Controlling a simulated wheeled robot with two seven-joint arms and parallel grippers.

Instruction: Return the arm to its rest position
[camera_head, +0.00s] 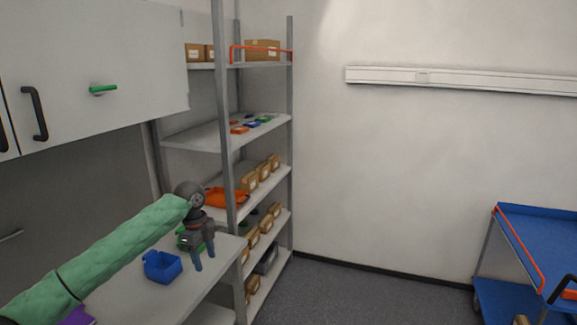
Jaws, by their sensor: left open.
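My left arm (105,250), in a green sleeve, reaches in from the lower left over the grey worktop. My left gripper (204,262) is at its end, open, with its fingers pointing down near the worktop's right end. Nothing shows between the fingers. A small blue bin (162,267) stands on the worktop just left of the gripper, apart from the fingers. My right gripper is not in view.
The worktop (150,302) runs along the left. A metal shelf rack (229,140) with cardboard boxes (262,50) and an orange tray (227,197) stands behind the gripper. Cabinets (95,70) hang above left. A blue cart (540,240) stands right. The floor (380,295) between is clear.

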